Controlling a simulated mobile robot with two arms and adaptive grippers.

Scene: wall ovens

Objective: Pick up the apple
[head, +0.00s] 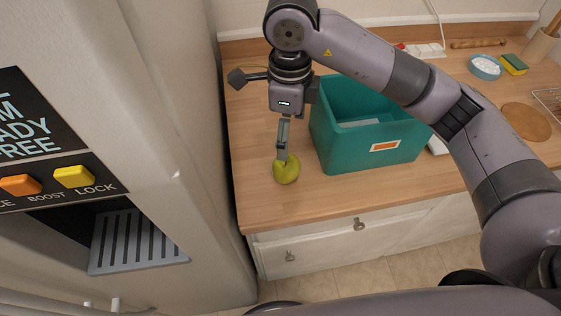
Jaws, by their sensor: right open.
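A yellow-green apple (287,172) sits on the wooden counter near its front left edge, just left of the teal bin. My right gripper (283,150) points down directly over the apple, and its fingertips overlap the apple's upper part in the head view. It is open; whether the fingers touch the apple, I cannot tell. My left gripper is not in view.
The teal bin (345,161) with an orange label stands close to the right of the gripper. A fridge (185,120) borders the counter on the left. A blue bowl (486,67), sponge (514,65) and round board (526,122) lie at right. The counter's front left corner is clear.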

